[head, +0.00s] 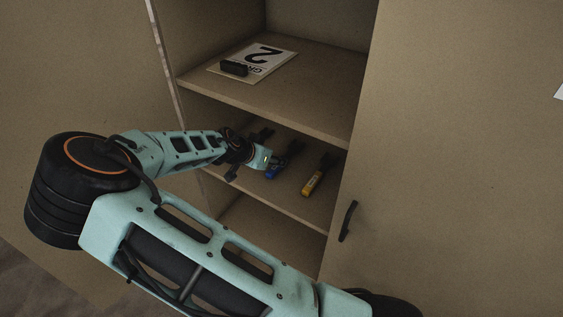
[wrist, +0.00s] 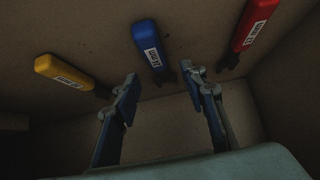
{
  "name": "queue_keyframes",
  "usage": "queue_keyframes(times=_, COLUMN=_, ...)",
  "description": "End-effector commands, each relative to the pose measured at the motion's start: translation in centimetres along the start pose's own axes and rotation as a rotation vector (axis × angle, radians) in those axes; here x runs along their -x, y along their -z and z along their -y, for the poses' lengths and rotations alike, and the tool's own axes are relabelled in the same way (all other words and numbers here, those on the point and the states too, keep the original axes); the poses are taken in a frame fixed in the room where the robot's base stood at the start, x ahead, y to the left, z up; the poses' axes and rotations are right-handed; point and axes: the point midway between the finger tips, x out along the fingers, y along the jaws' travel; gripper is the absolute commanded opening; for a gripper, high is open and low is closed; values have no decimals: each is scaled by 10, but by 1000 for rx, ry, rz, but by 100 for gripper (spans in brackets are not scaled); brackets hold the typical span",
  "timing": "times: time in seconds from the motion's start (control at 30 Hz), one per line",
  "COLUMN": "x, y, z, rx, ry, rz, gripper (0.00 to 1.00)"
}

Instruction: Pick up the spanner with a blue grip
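The spanner with a blue grip (wrist: 150,45) lies on the middle shelf, with a white label on the grip and its dark metal end pointing toward my gripper in the wrist view. In the head view its blue grip (head: 271,172) shows just right of my gripper (head: 248,155), partly hidden by it. In the wrist view my gripper (wrist: 161,78) is open, its two fingers apart on either side of the spanner's dark end. Nothing is held. Whether the fingers touch the spanner or shelf I cannot tell.
A yellow-gripped tool (wrist: 66,71) lies to the left and a red-gripped one (wrist: 256,22) to the right in the wrist view. Above is an upper shelf (head: 314,110) with a numbered card (head: 262,58) and a black object (head: 234,68). A door handle (head: 348,220) is at right.

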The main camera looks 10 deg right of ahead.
Motion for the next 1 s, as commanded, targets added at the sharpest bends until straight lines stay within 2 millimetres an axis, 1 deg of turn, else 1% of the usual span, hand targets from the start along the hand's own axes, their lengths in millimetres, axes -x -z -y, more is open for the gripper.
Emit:
queue_keyframes(times=0.17, x=-22, y=1, z=-4, rx=-2, ry=-4, rz=1, gripper=39)
queue_keyframes(times=0.33, x=-43, y=0, z=-3, rx=-1, ry=-2, rz=1, gripper=39)
queue_keyframes(times=0.43, x=-48, y=0, z=-3, rx=0, ry=-1, rz=0, gripper=39)
queue_keyframes(times=0.67, x=-49, y=0, z=-2, rx=0, ry=0, rz=0, gripper=39)
queue_keyframes(times=1.0, x=-48, y=0, z=-3, rx=0, ry=-1, rz=1, gripper=2)
